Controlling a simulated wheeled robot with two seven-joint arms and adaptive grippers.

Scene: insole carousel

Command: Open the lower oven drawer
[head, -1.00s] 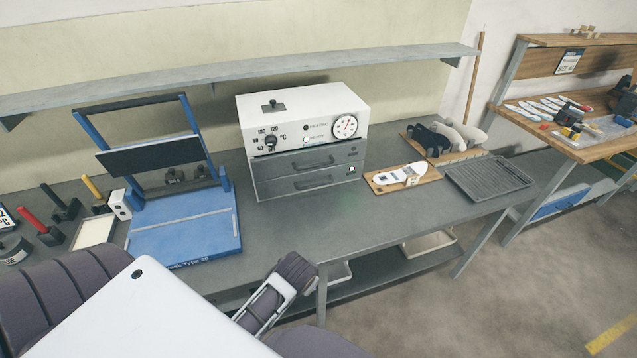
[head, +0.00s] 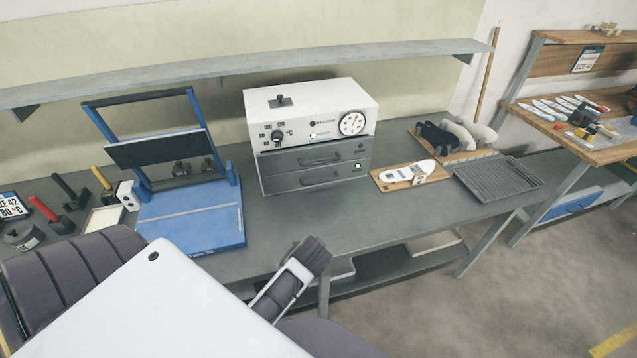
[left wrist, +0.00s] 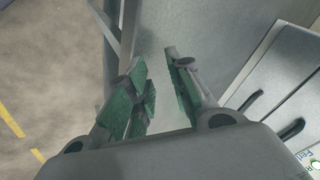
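The oven (head: 310,104) is a white control box above two grey drawers. Its lower drawer (head: 285,184) is closed and flush below the upper drawer (head: 283,160), also closed. Each has a dark bar handle. In the left wrist view, what looks like the lower drawer's handle (left wrist: 249,101) is at the right, beside the upper one (left wrist: 291,130). My left gripper (left wrist: 160,82) is open, with green-padded fingers apart and nothing between them. It is to the left of the handles there and not touching them. The right gripper is not in view.
A blue press (head: 190,220) stands left of the oven. An insole board (head: 390,184) and a ribbed grey tray (head: 497,180) lie to its right. The bench (head: 350,215) is clear in front of the drawers. A shelf (head: 230,70) runs above.

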